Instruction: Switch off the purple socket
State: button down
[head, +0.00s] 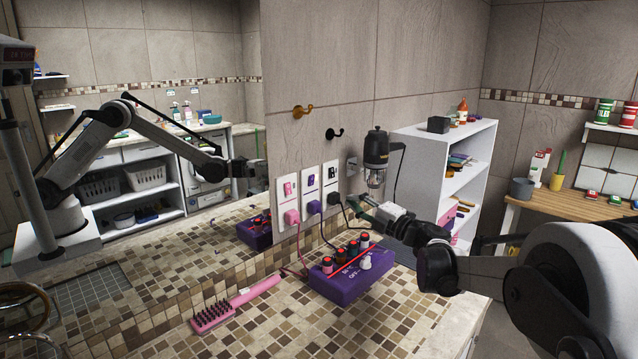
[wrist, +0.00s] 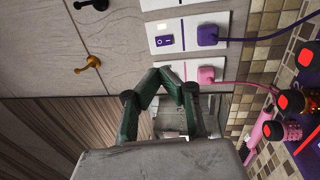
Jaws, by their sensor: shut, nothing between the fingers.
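The purple socket (head: 310,192) is the middle of three white plates on the tiled wall, between a pink one and a black one. Its purple rocker switch (wrist: 165,41) shows in the wrist view, with a purple plug (wrist: 207,35) and cord beside it. In the head view the purple plug (head: 314,207) sits low on the plate. My gripper (head: 362,204) is to the right of the plates, in front of the wall. In the wrist view its green fingers (wrist: 170,74) meet at the tips, just below the purple plate in the picture. Contact with the plate cannot be told.
The pink socket (head: 287,195) and black socket (head: 331,182) flank the purple one. Hooks (head: 303,111) are above.

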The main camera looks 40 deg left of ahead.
aim_at(313, 178)
jog(key=a, duration=0.4)
jog(key=a+r, duration=0.1)
jog(key=a, duration=0.4)
jog(key=w+a+r, duration=0.1)
jog(key=a, duration=0.3)
jog(key=shift+a+r+p, duration=0.1)
jog(key=shift+a+p, duration=0.3)
jog(key=shift+w, duration=0.1)
